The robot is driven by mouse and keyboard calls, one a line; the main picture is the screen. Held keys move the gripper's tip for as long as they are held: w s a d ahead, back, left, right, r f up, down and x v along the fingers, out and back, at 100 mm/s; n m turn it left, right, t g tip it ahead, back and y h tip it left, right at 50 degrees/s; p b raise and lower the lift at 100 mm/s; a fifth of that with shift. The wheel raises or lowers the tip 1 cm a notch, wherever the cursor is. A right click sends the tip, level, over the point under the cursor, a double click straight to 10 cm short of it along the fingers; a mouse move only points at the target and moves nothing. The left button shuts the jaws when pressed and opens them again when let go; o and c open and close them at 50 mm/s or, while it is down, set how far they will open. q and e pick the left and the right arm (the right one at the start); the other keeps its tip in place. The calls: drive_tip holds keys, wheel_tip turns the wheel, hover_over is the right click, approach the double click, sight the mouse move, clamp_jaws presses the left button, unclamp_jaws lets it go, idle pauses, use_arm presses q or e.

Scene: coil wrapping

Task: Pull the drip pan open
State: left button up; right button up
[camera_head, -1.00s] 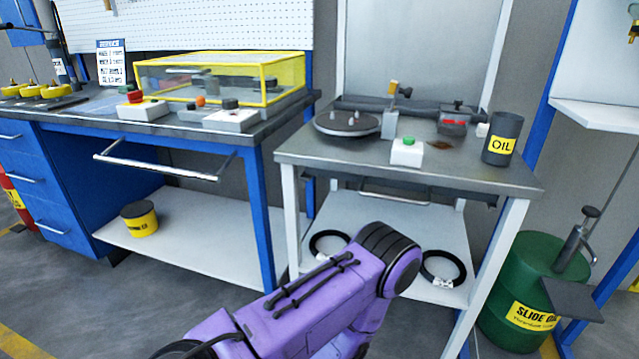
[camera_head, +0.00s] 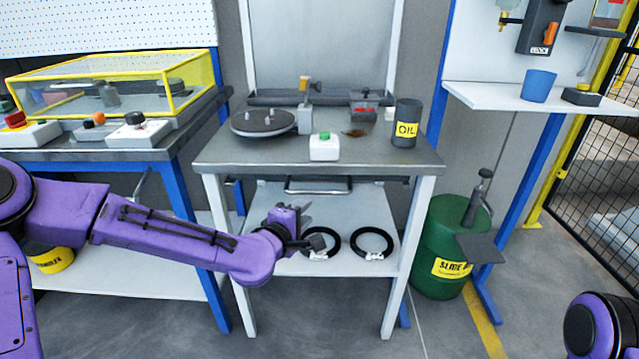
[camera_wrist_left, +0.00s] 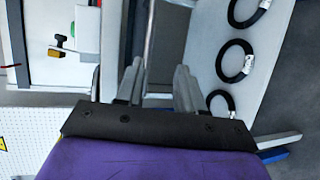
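The drip pan shows under the small grey worktable (camera_head: 215,158) as a dark, shallow edge with a pale bar handle (camera_head: 318,188) on its front. It looks pushed in under the tabletop. My left gripper (camera_head: 310,232) is below and slightly left of the handle, in front of the lower shelf, and appears apart from it. In the left wrist view its two grey fingers (camera_wrist_left: 157,85) stand apart with nothing clear between them. A grey bar lies beyond the fingers there, but I cannot tell if it is the handle. My right gripper is out of view.
Black coils (camera_head: 372,244) lie on the worktable's lower shelf. An oil can (camera_head: 405,124) and a green-button box (camera_head: 324,147) stand on top. A green drum (camera_head: 440,260) is to the right. A blue-legged bench (camera_head: 180,145) stands left. The floor in front is clear.

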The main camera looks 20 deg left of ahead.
sight(317, 193)
use_arm(q)
drive_tip(key=x, duration=0.3)
drive_tip(key=r+x, duration=0.1)
drive_tip(key=x, duration=0.3)
drive_tip(key=r+x, duration=0.1)
drive_tip(key=x, duration=0.2)
drive_tip(key=shift+w+a+f+b, duration=0.15)
drive_tip(key=shift+w+b, duration=0.15)
drive_tip(key=shift+w, duration=0.2)
clamp_jaws()
